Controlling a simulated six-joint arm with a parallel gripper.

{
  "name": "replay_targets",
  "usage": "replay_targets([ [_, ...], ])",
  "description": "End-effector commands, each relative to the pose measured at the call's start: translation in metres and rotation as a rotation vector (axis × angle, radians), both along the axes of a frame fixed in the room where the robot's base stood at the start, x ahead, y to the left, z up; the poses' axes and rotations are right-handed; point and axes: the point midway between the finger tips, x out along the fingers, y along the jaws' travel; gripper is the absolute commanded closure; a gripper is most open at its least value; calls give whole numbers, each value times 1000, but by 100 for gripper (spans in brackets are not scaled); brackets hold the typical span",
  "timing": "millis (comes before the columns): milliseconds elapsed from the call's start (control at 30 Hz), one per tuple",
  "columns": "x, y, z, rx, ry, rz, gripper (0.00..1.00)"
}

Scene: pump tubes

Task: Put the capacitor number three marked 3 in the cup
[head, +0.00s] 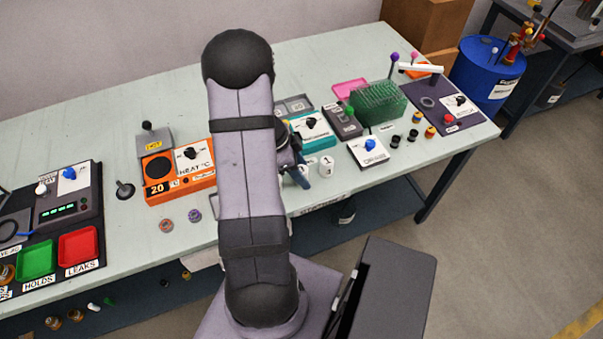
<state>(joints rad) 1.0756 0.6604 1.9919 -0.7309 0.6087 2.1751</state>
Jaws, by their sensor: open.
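My gripper (298,179) shows only in part, low over the bench's front edge, just right of my arm, which hides much of it. It is open. I see nothing between the fingers. A small white cup-like cylinder (326,166) with a dark mark stands just right of it, apart from the fingers as far as I can tell. Several small dark and orange-banded cylinders (413,135) stand farther right and may be the capacitors. Their numbers are too small to read, so I cannot tell which is marked 3.
A white dial box (368,151), a teal dial box (311,131) and a green rack (377,102) stand near the gripper. An orange heater (180,172) is left of my arm. Red (78,248) and green (37,260) trays are far left. The bench (110,130) is clear at the back left.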

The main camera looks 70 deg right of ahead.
Motion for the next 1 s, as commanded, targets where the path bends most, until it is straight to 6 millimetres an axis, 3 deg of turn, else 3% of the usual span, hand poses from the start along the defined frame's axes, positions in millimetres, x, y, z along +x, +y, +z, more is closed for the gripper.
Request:
replay_targets([
  [133, 0, 0, 0, -1, 0, 0, 48],
  [333, 0, 0, 0, -1, 0, 0, 93],
  [733, 1, -1, 6, -4, -1, 2, 93],
  [1000, 1, -2, 39, -7, -3, 0, 93],
])
